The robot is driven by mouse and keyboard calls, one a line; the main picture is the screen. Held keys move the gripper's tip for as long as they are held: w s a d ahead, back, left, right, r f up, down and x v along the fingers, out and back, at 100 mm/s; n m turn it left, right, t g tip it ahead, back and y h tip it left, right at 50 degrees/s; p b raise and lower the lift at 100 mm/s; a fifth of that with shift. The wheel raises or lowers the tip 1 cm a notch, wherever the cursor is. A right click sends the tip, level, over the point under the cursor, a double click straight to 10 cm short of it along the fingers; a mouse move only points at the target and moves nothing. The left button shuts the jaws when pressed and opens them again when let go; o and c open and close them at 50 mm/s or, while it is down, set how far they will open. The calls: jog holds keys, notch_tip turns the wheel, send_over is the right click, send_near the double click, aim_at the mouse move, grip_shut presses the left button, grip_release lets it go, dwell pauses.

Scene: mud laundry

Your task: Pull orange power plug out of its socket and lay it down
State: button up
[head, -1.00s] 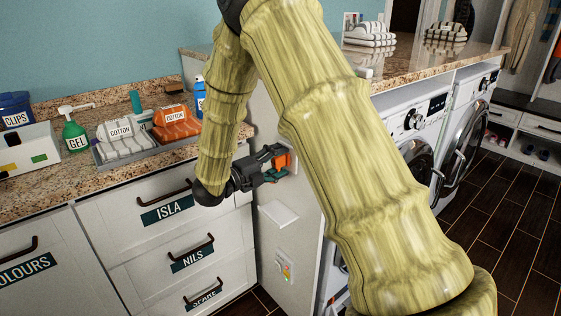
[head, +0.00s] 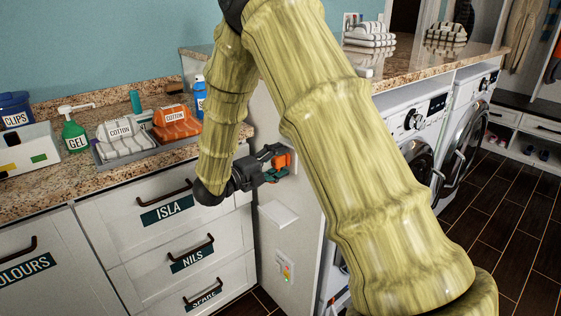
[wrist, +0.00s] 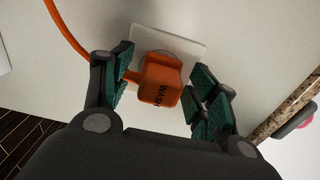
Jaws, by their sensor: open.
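The orange power plug (wrist: 160,82), marked WASH, sits in a white wall socket (wrist: 190,48) in the wrist view. An orange cord (wrist: 66,28) runs from it to the upper left. My gripper (wrist: 164,92) is open, with its green finger pads on either side of the plug.
A small white shelf (head: 278,213) juts from the panel below my gripper. A panel with coloured marks (head: 286,268) is lower down. The granite counter (head: 80,180) at left holds a tray of folded cloths, a gel bottle and a clips tub. Washing machines (head: 420,135) stand at right.

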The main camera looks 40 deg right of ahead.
aim_at(273, 163)
dwell(0.7)
grip_shut()
jog(key=shift+a, duration=0.15)
jog(key=shift+s+a+b, duration=0.15)
jog(key=shift+a+b, duration=0.05)
jog(key=shift+a, duration=1.2)
jog(key=shift+s+a+b, duration=0.1)
jog(key=shift+a+b, duration=0.1)
jog(key=shift+a, duration=1.15)
jog(key=shift+a, duration=0.1)
